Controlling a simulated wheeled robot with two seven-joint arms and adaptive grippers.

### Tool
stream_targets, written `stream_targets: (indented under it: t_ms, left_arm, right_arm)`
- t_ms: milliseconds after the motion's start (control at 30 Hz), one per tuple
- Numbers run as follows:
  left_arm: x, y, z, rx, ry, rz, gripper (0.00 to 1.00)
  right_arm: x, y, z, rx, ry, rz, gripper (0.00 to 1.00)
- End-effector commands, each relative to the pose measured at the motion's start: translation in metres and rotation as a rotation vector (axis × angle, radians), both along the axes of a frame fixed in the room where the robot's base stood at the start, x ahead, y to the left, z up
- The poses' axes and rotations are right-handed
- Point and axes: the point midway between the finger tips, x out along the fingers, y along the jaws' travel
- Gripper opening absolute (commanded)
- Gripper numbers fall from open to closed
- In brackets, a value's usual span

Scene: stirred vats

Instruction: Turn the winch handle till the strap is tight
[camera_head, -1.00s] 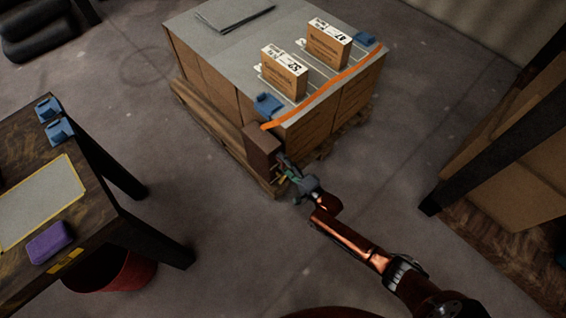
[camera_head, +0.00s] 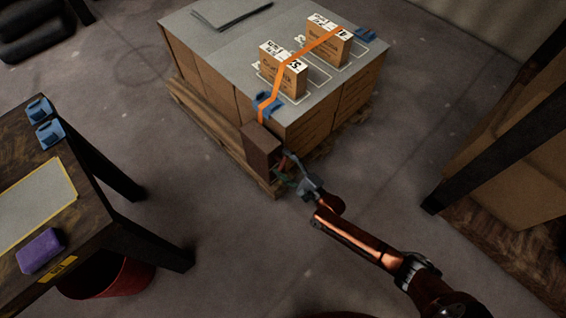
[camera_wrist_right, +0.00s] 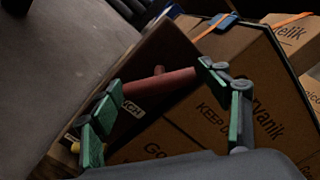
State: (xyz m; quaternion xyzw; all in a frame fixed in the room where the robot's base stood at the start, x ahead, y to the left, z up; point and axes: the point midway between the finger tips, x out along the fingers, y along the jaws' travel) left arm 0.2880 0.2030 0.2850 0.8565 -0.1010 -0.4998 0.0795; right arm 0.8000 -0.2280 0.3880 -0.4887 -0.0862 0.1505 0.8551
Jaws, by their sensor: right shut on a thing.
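The brown winch box (camera_head: 262,146) sits at the near corner of the loaded pallet. My right gripper (camera_head: 287,165) is at its right side. In the right wrist view the reddish winch handle (camera_wrist_right: 160,82) lies between the fingers of my right gripper (camera_wrist_right: 162,92), which is shut on it. The orange strap (camera_head: 275,88) rises from the winch over a blue corner protector (camera_head: 266,105) and crosses the tops of two small cartons, the near one (camera_head: 285,78) and the far one (camera_head: 330,46). It shows no obvious sag. My left gripper is out of view.
The carton stack (camera_head: 335,105) stands on a wooden pallet (camera_head: 220,139). Another blue protector (camera_head: 365,34) is at its far right edge. Floor between is clear.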

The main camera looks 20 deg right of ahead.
Motion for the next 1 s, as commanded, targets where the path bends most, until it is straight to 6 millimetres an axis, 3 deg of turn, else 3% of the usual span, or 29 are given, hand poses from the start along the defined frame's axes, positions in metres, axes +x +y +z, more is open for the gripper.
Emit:
stream_targets:
  t_ms: [400, 433, 500, 667, 1000]
  left_arm:
    - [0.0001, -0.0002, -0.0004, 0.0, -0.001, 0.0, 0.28]
    - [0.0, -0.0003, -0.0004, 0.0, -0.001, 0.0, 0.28]
    - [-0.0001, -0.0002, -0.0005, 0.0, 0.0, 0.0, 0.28]
    - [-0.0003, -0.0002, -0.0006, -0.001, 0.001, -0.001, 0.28]
    - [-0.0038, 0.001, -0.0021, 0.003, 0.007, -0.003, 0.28]
  right_arm:
    - [0.0002, -0.001, -0.0008, 0.008, 0.005, -0.001, 0.46]
    - [0.0002, -0.0011, -0.0007, 0.008, 0.005, -0.001, 0.72]
    - [0.0001, -0.0009, -0.0006, 0.007, 0.004, -0.001, 0.77]
    - [0.0001, -0.0005, -0.0004, 0.006, 0.003, -0.001, 0.88]
    - [-0.0027, -0.0012, -0.0008, 0.006, 0.004, 0.0, 0.88]
